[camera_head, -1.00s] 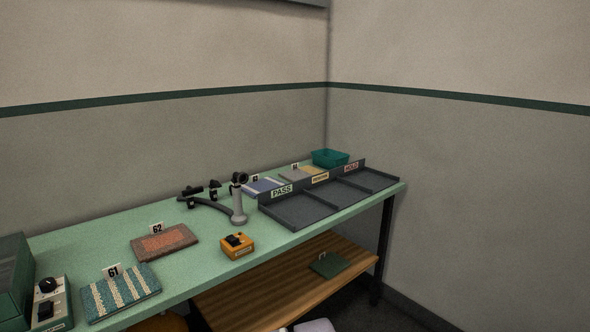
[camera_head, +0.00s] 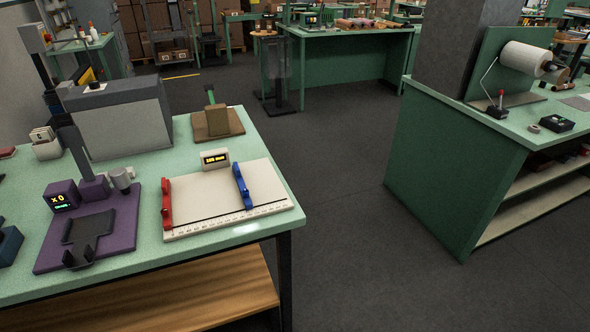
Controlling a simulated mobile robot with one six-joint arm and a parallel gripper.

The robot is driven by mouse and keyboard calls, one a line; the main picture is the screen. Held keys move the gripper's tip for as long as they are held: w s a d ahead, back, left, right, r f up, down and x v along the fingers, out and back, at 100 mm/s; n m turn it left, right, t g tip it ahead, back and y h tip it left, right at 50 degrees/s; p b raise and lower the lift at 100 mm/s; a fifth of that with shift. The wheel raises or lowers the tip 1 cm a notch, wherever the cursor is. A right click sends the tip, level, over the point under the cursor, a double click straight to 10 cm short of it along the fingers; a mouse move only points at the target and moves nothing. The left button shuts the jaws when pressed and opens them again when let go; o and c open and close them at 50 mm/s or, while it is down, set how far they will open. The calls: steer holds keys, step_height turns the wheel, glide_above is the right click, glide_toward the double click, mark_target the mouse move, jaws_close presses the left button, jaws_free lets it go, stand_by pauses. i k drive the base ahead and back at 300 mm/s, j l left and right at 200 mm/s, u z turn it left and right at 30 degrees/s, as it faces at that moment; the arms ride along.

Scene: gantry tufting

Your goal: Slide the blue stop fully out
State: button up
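The blue stop (camera_head: 242,187) is a narrow upright bar. It stands across a pale board (camera_head: 212,214) that has a ruled scale along its front edge. It sits right of the board's middle, with bare board to its right. A red stop (camera_head: 167,204) stands at the board's left end. A small display (camera_head: 215,159) with yellow digits stands behind the board; its reading is too small to be sure of. My gripper is not in view.
The board lies near the right front corner of a green table. A purple stand (camera_head: 93,232) is left of it, and a brown block on a base (camera_head: 217,122) is behind. Open dark floor (camera_head: 345,200) separates this table from another green bench (camera_head: 450,165).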

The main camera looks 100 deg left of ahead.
mark_target(247, 201)
steer(key=u, duration=3.55)
